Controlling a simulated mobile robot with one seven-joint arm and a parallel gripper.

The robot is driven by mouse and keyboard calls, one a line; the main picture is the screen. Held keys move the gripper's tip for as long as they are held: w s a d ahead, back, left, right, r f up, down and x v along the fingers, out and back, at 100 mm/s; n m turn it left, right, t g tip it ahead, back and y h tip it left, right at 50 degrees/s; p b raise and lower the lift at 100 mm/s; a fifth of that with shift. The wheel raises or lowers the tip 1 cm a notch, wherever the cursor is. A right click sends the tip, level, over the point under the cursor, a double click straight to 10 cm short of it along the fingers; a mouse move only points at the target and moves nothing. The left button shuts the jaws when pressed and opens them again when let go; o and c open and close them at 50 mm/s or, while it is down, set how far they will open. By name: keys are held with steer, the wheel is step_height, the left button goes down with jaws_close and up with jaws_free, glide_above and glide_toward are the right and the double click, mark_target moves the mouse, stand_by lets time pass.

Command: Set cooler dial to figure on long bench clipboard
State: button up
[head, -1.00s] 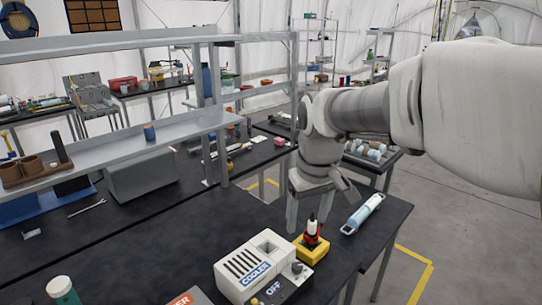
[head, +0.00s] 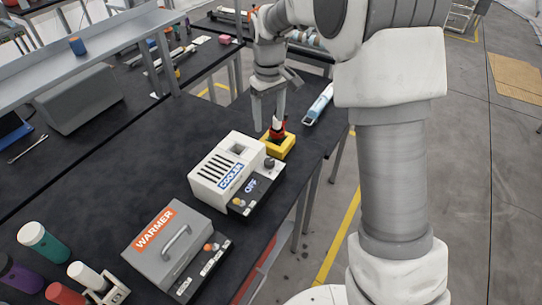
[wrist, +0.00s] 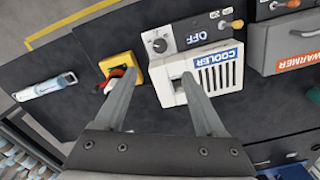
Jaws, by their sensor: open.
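The cooler (head: 225,178) is a white box with dark vents and a blue COOLER label on the black bench. Its dark front panel carries a round dial (head: 269,163) and a display (head: 251,185) reading OFF. In the wrist view the dial (wrist: 160,45) shows a light pointer mark, its exact setting too small to read. My gripper (head: 268,112) is open and empty, fingers pointing down, above the bench behind the cooler. In the wrist view the cooler (wrist: 208,75) lies just past my fingertips (wrist: 160,75). I cannot make out a clipboard.
A yellow block (head: 283,147) holding a red and black tool stands close beside the cooler. A blue-and-white tube (head: 318,104) lies behind it. The grey warmer (head: 172,240) and several bottles stand nearer. A grey shelf (head: 85,50) runs along the left.

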mark_target(270, 161)
step_height(270, 161, down, 16)
steer(key=shift+r+p, duration=0.2)
steer(key=shift+p, duration=0.35)
jaws_close()
